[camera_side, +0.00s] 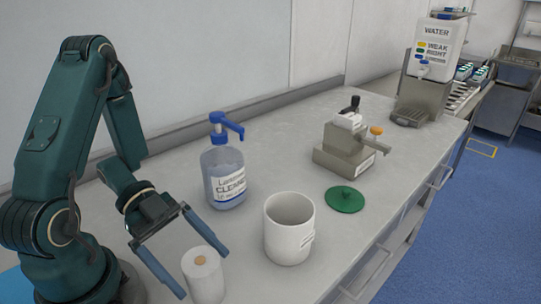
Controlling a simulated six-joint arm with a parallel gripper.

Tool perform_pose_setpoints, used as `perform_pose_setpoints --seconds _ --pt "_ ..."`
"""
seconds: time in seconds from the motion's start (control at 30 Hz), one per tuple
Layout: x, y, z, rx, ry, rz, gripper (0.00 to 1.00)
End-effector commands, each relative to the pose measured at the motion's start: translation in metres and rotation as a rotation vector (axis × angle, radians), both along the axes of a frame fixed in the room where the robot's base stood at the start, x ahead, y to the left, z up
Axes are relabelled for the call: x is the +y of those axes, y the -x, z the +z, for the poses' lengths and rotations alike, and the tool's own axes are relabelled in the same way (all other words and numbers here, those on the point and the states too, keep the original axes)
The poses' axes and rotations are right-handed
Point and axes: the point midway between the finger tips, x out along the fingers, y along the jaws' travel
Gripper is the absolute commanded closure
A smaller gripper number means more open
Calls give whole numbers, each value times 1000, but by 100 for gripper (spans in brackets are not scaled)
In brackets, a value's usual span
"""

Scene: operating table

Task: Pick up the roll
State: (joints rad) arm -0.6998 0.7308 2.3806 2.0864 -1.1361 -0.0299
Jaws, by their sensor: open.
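The roll (205,277) is white with a tan core at its top. It stands upright on the grey table near the front edge of the picture, and its lower end is cut off by the frame. My gripper (203,271) is open, with two long blue fingers. One finger reaches down along the left of the roll, and the other passes behind and above its upper right. I cannot tell from this angle whether the roll is between the fingers or in front of them. No contact with the roll is visible.
A white cup (289,240) stands right of the roll. A pump bottle (224,178) with a blue top stands behind. Further off are a green lid (345,199), a grey device (350,150) and a water dispenser (433,60). The table between the cup and the bottle is clear.

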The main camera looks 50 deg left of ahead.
Motion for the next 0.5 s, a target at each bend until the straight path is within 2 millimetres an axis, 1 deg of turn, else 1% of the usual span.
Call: perform_pose_setpoints --seconds 0.1,0.23,0.5 --pt "0 0 -8 1 0 0 0" --pt "-5 0 -11 0 2 -3 0" --pt "-32 -5 -24 4 4 -5 0"
